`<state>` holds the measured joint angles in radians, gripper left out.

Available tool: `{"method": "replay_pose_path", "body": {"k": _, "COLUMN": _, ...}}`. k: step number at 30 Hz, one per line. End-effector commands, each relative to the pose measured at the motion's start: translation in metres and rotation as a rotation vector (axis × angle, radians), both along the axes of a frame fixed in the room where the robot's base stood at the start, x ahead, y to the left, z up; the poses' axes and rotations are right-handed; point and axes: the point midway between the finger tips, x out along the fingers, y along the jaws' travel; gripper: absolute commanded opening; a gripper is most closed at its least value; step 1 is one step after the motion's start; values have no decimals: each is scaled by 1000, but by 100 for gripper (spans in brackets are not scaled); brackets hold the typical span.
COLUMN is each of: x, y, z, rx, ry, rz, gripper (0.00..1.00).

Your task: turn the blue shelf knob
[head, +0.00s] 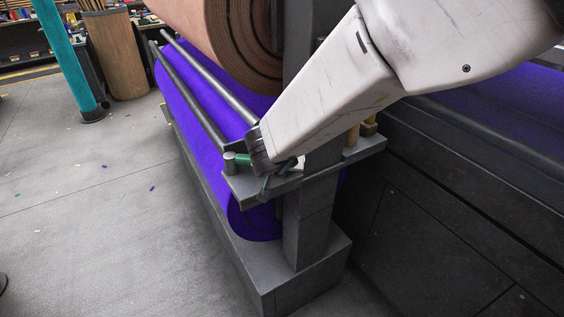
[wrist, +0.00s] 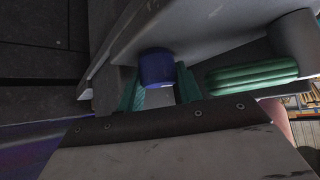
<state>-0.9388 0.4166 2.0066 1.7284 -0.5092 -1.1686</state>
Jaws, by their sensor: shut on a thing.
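The blue shelf knob (wrist: 157,68) shows in the wrist view just under the grey shelf (wrist: 210,32). The two green fingers of my gripper (wrist: 157,80) stand on either side of the knob, shut on it. In the head view my gripper (head: 278,178) is at the small grey shelf (head: 247,192) on the rack's end post. There the knob is hidden by my arm and gripper, and its turned angle cannot be told.
A purple felt roll (head: 258,225) and a brown roll (head: 222,35) hang on the rack. The floor (head: 100,220) at left is open.

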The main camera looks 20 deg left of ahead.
Motion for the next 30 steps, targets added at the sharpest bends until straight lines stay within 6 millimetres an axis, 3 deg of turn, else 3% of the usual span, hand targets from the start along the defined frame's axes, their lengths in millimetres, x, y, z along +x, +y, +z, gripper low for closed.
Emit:
{"method": "replay_pose_path", "body": {"k": 9, "x": 0, "y": 1, "z": 0, "rx": 0, "ry": 0, "rz": -123, "gripper": 12}}
{"method": "replay_pose_path", "body": {"k": 24, "x": 0, "y": 0, "z": 0, "rx": 1, "ry": -1, "rz": -146, "gripper": 12}}
{"method": "replay_pose_path", "body": {"k": 25, "x": 0, "y": 0, "z": 0, "rx": 1, "ry": -1, "rz": -146, "gripper": 38}}
{"method": "replay_pose_path", "body": {"k": 26, "x": 0, "y": 0, "z": 0, "rx": 1, "ry": -1, "rz": -146, "gripper": 44}}
{"method": "replay_pose_path", "body": {"k": 30, "x": 0, "y": 0, "z": 0, "rx": 1, "ry": -1, "rz": -146, "gripper": 44}}
